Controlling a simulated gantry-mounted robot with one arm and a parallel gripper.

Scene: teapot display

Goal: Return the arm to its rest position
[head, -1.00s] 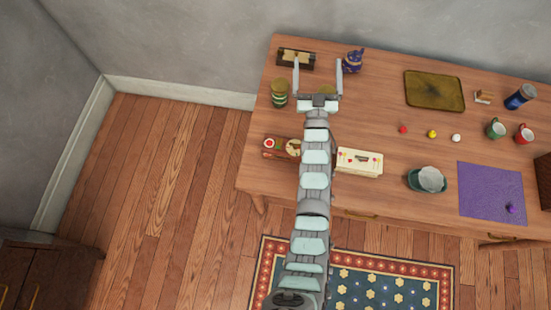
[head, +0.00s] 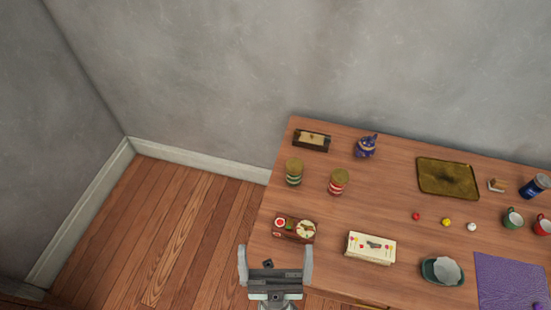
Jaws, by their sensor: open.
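My gripper (head: 276,262) is at the bottom of the head view, left of centre, with its two fingers pointing up in the picture. It is open, and nothing shows between the fingers but a small dark part at its base. It appears in front of the near left corner of the wooden table (head: 390,190). A blue teapot (head: 366,147) stands at the back of the table. Most of my arm is below the picture's edge.
Two striped canisters (head: 338,182), (head: 293,172) stand at the table's left. A decorated box (head: 294,229) lies near my fingers, with a cream box (head: 371,248) to its right. A brass tray (head: 447,178), small balls, a bowl (head: 442,270) and mugs are further right. Bare floor is left.

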